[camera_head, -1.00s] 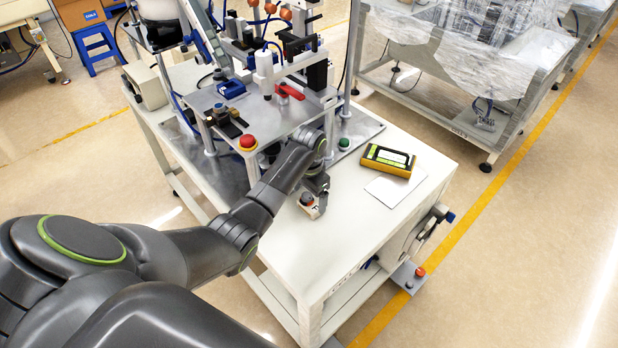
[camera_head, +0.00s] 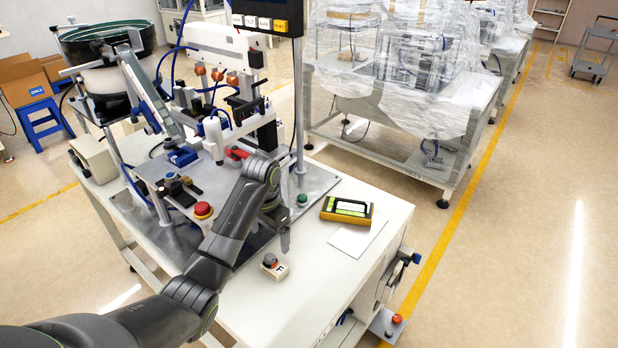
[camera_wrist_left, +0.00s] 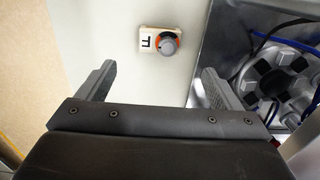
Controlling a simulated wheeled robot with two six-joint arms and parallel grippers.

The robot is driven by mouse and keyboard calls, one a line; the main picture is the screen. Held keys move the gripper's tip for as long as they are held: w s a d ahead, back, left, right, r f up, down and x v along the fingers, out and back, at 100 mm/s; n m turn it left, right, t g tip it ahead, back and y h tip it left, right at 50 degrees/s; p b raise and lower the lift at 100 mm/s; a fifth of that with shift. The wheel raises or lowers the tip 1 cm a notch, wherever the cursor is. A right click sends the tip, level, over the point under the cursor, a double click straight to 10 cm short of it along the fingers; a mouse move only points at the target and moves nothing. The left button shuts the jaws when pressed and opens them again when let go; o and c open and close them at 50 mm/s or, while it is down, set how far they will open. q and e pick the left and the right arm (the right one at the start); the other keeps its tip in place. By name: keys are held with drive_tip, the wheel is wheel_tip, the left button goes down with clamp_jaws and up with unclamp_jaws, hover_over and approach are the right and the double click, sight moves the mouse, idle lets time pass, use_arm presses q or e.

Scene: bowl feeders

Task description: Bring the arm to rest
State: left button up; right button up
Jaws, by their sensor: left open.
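My left arm reaches in from the lower left of the head view. Its gripper (camera_head: 284,236) hangs over the white table (camera_head: 290,310), beside the metal base plate of the bowl feeder machine. In the left wrist view the two fingers of my left gripper (camera_wrist_left: 158,88) are wide apart with nothing between them. A small white block with a grey and orange knob (camera_head: 273,266) sits on the table, apart from the gripper. It also shows beyond the fingers in the left wrist view (camera_wrist_left: 160,41). My right gripper is not in view.
The feeder machine (camera_head: 225,130) stands behind my arm, with a red button (camera_head: 203,210) and a green button (camera_head: 302,200). A yellow device (camera_head: 347,210) and a white sheet (camera_head: 357,238) lie on the right of the table. Plastic-wrapped machines (camera_head: 400,90) stand behind.

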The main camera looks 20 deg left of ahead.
use_arm(q)
drive_tip(key=shift+n+t+y, duration=0.3)
drive_tip(key=shift+n+t, duration=0.6)
drive_tip(key=s+f, duration=0.3)
drive_tip(key=s, duration=0.2)
drive_tip(key=s+f, duration=0.3)
drive_tip(key=s, duration=0.2)
drive_tip(key=s+a+f, duration=0.1)
drive_tip(key=s+f, duration=0.2)
drive_tip(key=s, duration=0.3)
drive_tip(key=shift+f, duration=0.15)
drive_tip(key=s+r+n+t+y, duration=0.1)
drive_tip(key=s+r+n+t, duration=0.2)
drive_tip(key=s, duration=1.5)
wheel_tip(320, 180, down, 25)
drive_tip(key=a+g, duration=0.2)
drive_tip(key=s+d+f+g, duration=0.1)
drive_tip(key=s+f, duration=1.3)
drive_tip(key=s, duration=0.1)
drive_tip(key=shift+s+f+g+h, duration=0.2)
drive_tip(key=shift+f+g+h, duration=0.1)
drive_tip(key=shift+f, duration=0.05)
